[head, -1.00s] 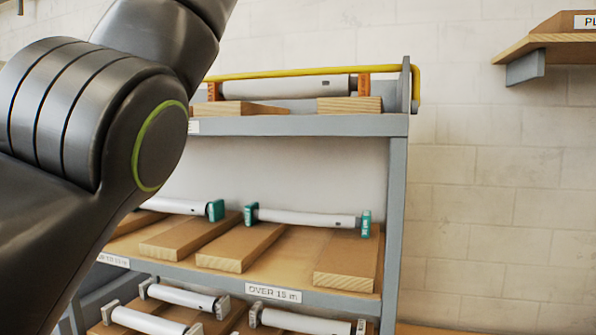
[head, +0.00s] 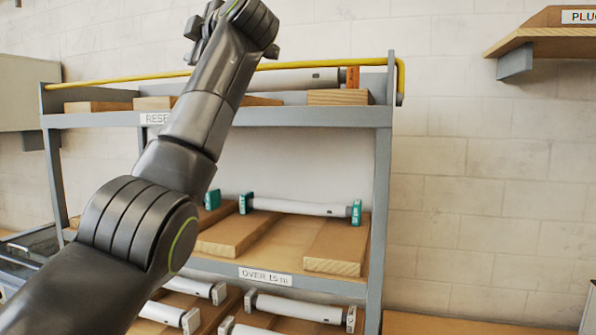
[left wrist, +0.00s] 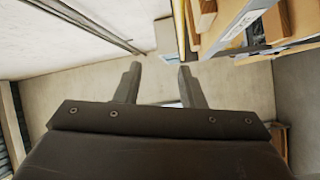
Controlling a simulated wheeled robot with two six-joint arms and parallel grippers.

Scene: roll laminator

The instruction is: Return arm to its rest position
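My left arm (head: 185,150) comes in from the lower left of the head view and reaches up across the left part of the rack. It is bent at the elbow and raised. My left gripper (head: 203,35) is at its upper end, above the rack's top shelf in the picture. In the left wrist view the gripper (left wrist: 160,68) has its two fingers apart, with nothing between them and floor beyond. My right arm and gripper are out of view.
A grey rack (head: 382,190) with a yellow rail (head: 130,78) holds white rollers on wooden blocks. The middle shelf has a roller with teal ends (head: 300,207). A wall shelf (head: 535,42) is at upper right. Open wall lies right of the rack.

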